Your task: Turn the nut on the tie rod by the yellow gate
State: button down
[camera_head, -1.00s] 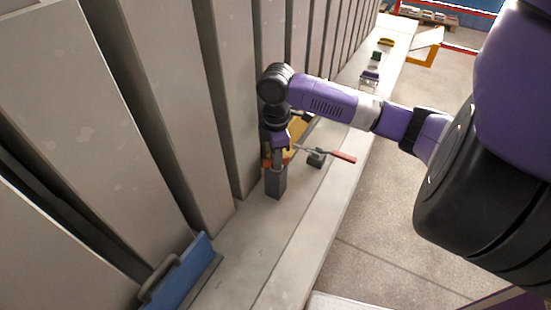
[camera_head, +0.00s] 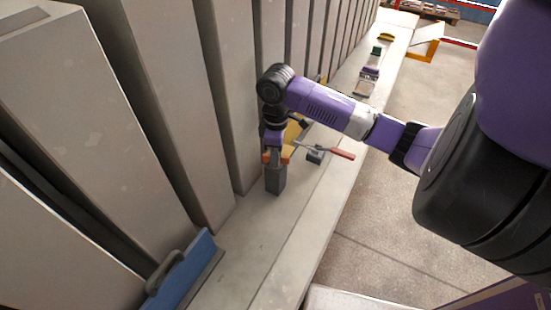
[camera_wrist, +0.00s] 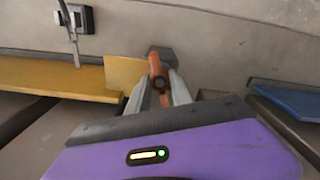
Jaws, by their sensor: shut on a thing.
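The orange nut (camera_wrist: 157,70) is in the middle of the wrist view, with the round end of the tie rod (camera_wrist: 158,83) showing in it. My gripper (camera_wrist: 157,92) is shut on the nut, one finger on each side. In the head view my gripper (camera_head: 275,143) points down, and orange parts of the nut (camera_head: 285,157) stick out below it, above a grey block (camera_head: 275,180). The yellow gate (camera_head: 294,131) is just behind my gripper, partly hidden. In the wrist view the yellow gate (camera_wrist: 60,78) lies to the left. The fingers hide part of the nut.
Tall grey panels (camera_head: 165,100) stand close on the left. A red-handled lever clamp (camera_head: 340,153) lies right of my gripper. A blue gate (camera_head: 180,270) with a handle is at the near end. Small items (camera_head: 370,72) sit farther along the ledge. Floor is clear at right.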

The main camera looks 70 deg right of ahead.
jog(key=shift+m, duration=1.7)
jog(key=shift+m, duration=1.7)
jog(key=shift+r, duration=0.1)
jog(key=c, duration=1.1)
grip_release()
